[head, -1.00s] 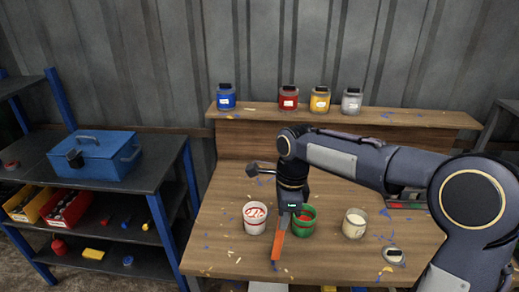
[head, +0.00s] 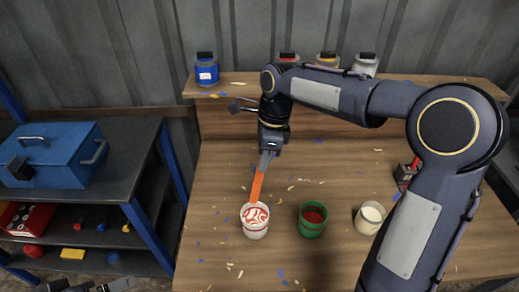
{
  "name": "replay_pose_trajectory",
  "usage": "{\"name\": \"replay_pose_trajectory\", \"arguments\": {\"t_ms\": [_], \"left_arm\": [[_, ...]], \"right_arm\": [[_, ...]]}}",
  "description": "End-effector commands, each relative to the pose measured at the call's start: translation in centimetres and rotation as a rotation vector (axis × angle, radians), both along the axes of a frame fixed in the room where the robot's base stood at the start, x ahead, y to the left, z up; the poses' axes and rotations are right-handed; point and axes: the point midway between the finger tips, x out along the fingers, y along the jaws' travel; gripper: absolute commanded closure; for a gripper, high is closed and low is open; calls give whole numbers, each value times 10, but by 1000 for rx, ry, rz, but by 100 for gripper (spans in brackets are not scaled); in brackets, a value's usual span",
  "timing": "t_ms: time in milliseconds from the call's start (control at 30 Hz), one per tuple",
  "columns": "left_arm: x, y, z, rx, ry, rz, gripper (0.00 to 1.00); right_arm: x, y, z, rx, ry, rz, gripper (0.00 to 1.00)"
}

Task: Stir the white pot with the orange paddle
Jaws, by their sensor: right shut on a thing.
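The white pot (head: 255,230) stands on the bench with red and white swirled contents. My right gripper (head: 268,156) is shut on the orange paddle (head: 257,187), behind and above the white pot. The paddle hangs down, slightly tilted. Its lower end meets the pot's far rim in the picture; I cannot tell whether it is behind, over or just inside the rim. A dark piece at the bottom left edge seems to be my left gripper (head: 92,286), cut off by the frame.
A green pot (head: 312,222) with red contents and a jar with cream contents (head: 370,218) stand right of the white pot. Blue (head: 206,72), red, yellow and clear jars line the back ledge. A blue toolbox (head: 55,160) sits on the left shelf. Scraps litter the bench (head: 225,185).

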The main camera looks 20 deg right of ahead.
Motion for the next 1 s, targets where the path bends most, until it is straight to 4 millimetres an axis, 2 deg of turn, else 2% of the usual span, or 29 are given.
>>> {"name": "replay_pose_trajectory", "arguments": {"t_ms": [567,1000], "left_arm": [[0,0,-46,0,0,0,10],[0,0,-69,0,0,0,10]], "right_arm": [[4,-18,-51,0,1,-1,100],[2,-9,-89,-1,1,1,100]]}}
